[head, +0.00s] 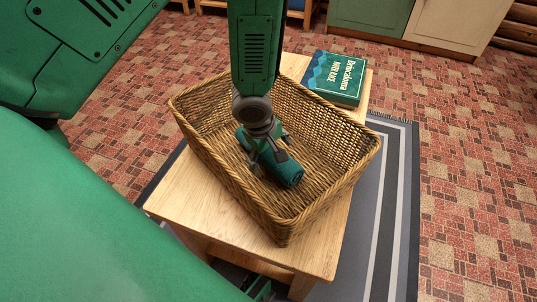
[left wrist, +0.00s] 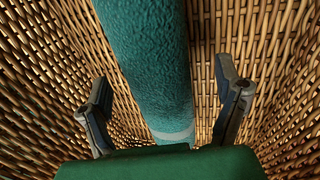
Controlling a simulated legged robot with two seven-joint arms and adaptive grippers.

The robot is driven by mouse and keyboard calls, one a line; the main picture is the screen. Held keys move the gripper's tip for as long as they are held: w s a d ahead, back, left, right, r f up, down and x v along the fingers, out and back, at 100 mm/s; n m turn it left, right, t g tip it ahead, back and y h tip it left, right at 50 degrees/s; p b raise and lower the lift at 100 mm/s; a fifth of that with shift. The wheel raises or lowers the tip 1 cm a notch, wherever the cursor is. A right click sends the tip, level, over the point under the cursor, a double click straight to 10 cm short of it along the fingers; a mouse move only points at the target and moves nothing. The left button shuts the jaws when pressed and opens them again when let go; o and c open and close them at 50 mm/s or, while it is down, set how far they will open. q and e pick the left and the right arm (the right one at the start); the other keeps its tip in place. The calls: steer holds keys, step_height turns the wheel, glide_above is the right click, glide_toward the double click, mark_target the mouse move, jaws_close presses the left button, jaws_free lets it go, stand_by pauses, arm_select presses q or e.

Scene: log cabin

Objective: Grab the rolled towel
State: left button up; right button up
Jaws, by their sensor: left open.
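A dark teal rolled towel (head: 289,174) lies in the wicker basket (head: 328,190) in the head view. My left gripper (head: 268,160) reaches down into the basket from above and covers part of the towel. In the left wrist view the towel (left wrist: 150,65) runs upward between the two spread fingers of my left gripper (left wrist: 165,105), with a pale band near its lower end. A gap shows between the towel and each finger, so the gripper is open around it. My right gripper is not in view.
The basket stands on a light wooden table (head: 190,200), its woven walls close around the gripper. A green book (head: 335,77) lies on the table's far right corner. A grey striped rug (head: 395,200) lies under the table on the patterned floor.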

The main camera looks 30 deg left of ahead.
arm_select(q)
steer(key=shift+w+a+f, duration=0.1)
steer(key=shift+a+f, duration=0.05)
steer(key=shift+f, duration=0.45)
steer(key=shift+a, duration=0.25)
steer(key=shift+d, duration=0.2)
steer(key=c, duration=1.2)
steer(key=shift+d, duration=0.15)
steer(key=shift+c, duration=0.8)
steer(key=shift+r, duration=0.15)
